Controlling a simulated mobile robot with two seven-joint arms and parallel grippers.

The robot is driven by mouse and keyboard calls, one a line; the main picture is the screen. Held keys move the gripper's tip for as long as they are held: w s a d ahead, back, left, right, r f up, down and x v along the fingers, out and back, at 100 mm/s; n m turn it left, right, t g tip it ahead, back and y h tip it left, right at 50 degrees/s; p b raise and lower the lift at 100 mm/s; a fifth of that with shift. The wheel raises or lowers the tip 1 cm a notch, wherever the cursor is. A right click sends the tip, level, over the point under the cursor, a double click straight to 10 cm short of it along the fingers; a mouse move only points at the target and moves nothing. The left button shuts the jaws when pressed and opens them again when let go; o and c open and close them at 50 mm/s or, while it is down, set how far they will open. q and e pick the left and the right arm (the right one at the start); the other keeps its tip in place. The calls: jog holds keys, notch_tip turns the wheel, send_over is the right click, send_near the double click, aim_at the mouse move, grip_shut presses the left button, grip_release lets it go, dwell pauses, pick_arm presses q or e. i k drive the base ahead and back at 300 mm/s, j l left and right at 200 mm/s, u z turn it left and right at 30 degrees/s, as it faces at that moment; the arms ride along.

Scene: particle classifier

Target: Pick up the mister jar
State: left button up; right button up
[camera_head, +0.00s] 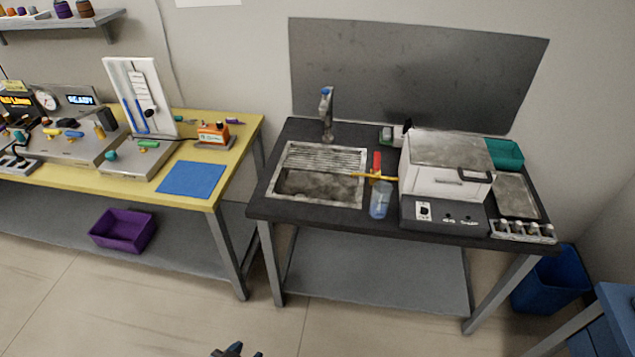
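What looks like the mister jar is a translucent blue jar (380,200) standing upright at the front of the dark counter (335,222), just right of the sink. A yellow-orange piece (372,176) and a red piece (376,160) show at and behind its top; I cannot tell whether they belong to it. Only a dark tip of what seems to be my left gripper (235,350) shows at the bottom edge, well below and left of the jar, over the floor. Its opening cannot be made out. My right gripper is not in view.
A metal sink (318,175) with a faucet (327,112) lies left of the jar. A white boxy machine (440,175) stands close on its right. A yellow bench (190,155) with instruments stands at left, a blue bin (550,285) at right. Open floor lies in front.

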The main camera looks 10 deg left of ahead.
aim_at(380, 201)
jog(key=i+j, duration=0.2)
jog(key=j, duration=0.15)
jog(key=i+j, duration=0.2)
jog(key=j, duration=0.15)
jog(key=i+j+z, duration=0.1)
jog(key=j, duration=0.25)
jog(key=i+j, duration=0.25)
jog(key=j, duration=0.15)
jog(key=i+j, duration=0.2)
jog(key=j, duration=0.15)
